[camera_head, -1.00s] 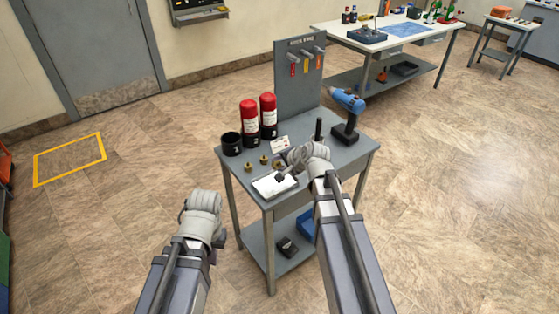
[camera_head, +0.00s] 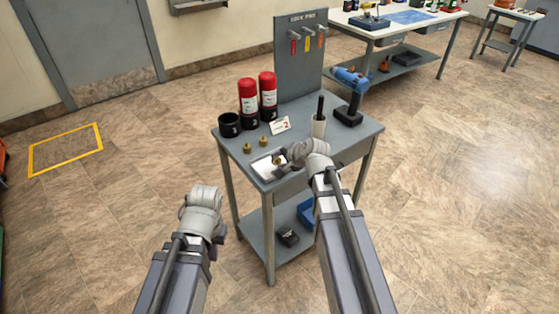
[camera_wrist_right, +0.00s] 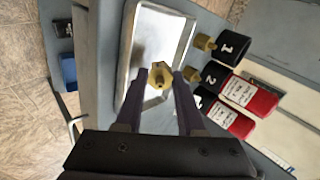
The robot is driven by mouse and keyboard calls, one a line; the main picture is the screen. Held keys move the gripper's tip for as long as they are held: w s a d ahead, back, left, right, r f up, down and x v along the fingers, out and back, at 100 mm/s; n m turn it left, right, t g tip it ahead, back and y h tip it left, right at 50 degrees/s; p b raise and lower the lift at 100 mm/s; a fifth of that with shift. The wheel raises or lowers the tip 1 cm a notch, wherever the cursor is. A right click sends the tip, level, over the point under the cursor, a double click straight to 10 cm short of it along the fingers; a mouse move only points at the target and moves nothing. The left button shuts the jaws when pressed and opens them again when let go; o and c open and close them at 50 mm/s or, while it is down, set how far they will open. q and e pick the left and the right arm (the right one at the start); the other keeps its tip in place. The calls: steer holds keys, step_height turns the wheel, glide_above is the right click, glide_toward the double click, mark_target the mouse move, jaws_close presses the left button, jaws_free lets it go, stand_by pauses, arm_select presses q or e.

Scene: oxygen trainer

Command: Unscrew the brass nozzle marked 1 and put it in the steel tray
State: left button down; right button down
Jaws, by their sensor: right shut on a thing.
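The steel tray (camera_head: 261,169) lies on the near part of the small grey table; its shiny floor also shows in the right wrist view (camera_wrist_right: 166,36). My right gripper (camera_wrist_right: 160,84) is shut on a brass nozzle (camera_wrist_right: 160,72), which is over the tray floor; I cannot tell if it touches it. No mark on this nozzle is readable. Two other brass nozzles stand behind the tray, one (camera_wrist_right: 204,42) by the black cup marked 1 (camera_wrist_right: 232,44), one (camera_wrist_right: 191,74) by the holder marked 2 (camera_wrist_right: 215,77). My left gripper (camera_head: 218,238) hangs left of the table, its jaws unclear.
Two red cylinders (camera_head: 248,96) stand in black holders behind the nozzles. A card with a red 2 (camera_head: 280,125), a blue drill (camera_head: 350,88) and a grey peg board (camera_head: 299,65) are further back. Blue and black items lie on the lower shelf.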

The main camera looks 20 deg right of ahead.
steer(key=shift+c, duration=2.2)
jaws_free()
steer(key=shift+s, duration=0.1)
